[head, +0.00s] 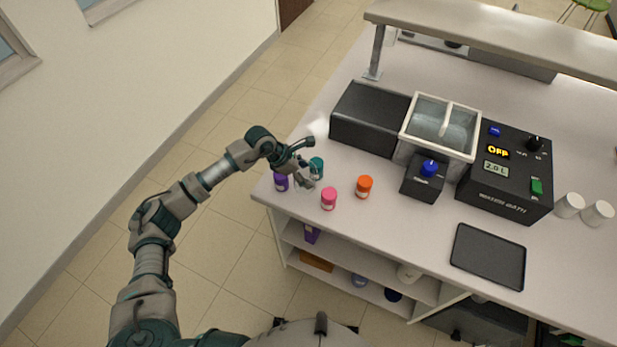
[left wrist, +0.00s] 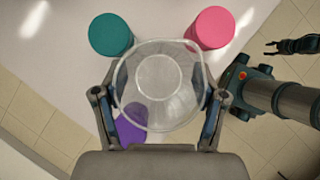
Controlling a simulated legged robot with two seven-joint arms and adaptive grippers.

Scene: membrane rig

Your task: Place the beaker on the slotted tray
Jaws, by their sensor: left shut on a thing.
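My left gripper (head: 304,167) is shut on a clear, round beaker (left wrist: 160,80), which sits between its fingers in the left wrist view. In the head view the gripper is at the counter's left end, among the coloured jars, and the beaker is hard to make out. A flat black tray (head: 488,257) lies on the counter near the front, well to the right of the gripper. Its surface looks bare; slots cannot be made out. My right gripper (left wrist: 290,45) shows small at the right edge of the left wrist view, fingers apart, away from the beaker.
Teal (head: 317,166), purple (head: 281,182), pink (head: 329,199) and orange (head: 364,186) jars stand close to the gripper. A water bath (head: 508,180) reading OFF and a black block (head: 370,117) stand behind. White cups (head: 570,205) lie right. Counter between orange jar and tray is clear.

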